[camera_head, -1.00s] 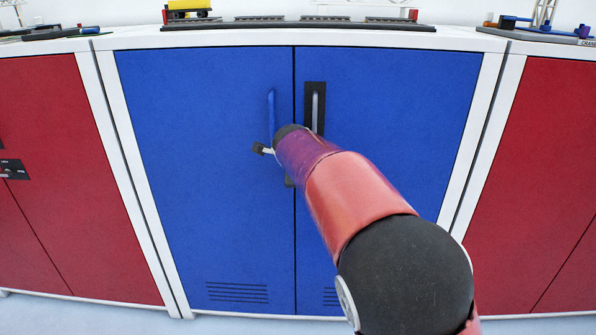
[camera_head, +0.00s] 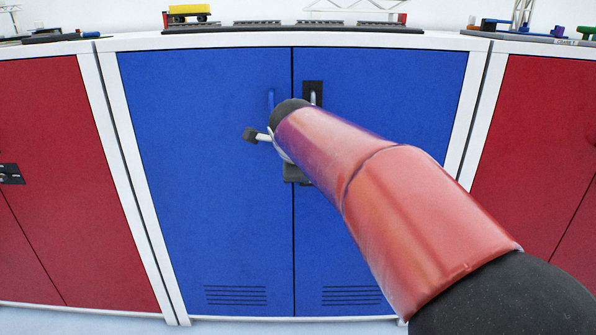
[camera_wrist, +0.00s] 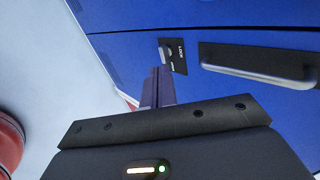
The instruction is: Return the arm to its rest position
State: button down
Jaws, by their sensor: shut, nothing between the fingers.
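My arm (camera_head: 390,205) reaches from the lower right up to the front of a closed blue cabinet (camera_head: 200,180). My gripper is mostly hidden behind the arm in the head view. In the wrist view its fingers (camera_wrist: 157,88) are together with nothing between them. They point toward the blue door front near a black lock plate (camera_wrist: 174,56), and I see no clear contact. A grey bar handle (camera_wrist: 260,68) on a black plate is to their right; its top also shows in the head view (camera_head: 313,95).
Red cabinets stand left (camera_head: 60,170) and right (camera_head: 535,150). Crane models and a yellow wagon (camera_head: 190,10) stand on the white tops. Pale floor (camera_wrist: 55,60) is clear in the wrist view.

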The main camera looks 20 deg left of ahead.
jog(key=s+d+f+n+g+h, duration=0.1)
jog(key=s+d+n, duration=0.25)
jog(key=d, duration=0.95)
jog(key=s+d+f+n+g, duration=0.1)
jog(key=s+d+n, duration=0.3)
jog(key=d, duration=0.9)
jog(key=s+d+f+n+h, duration=0.1)
jog(key=s+d+f+n, duration=0.2)
jog(key=s, duration=0.7)
jog(key=s+d+f+n+g, duration=0.1)
jog(key=s+d+f+n, duration=0.3)
jog(key=s+d+f, duration=0.3)
jog(key=s, duration=0.3)
jog(key=shift+s+d+h, duration=0.15)
jog(key=shift+d+h, duration=0.15)
jog(key=shift+h, duration=0.1)
jog(key=shift+f, duration=0.1)
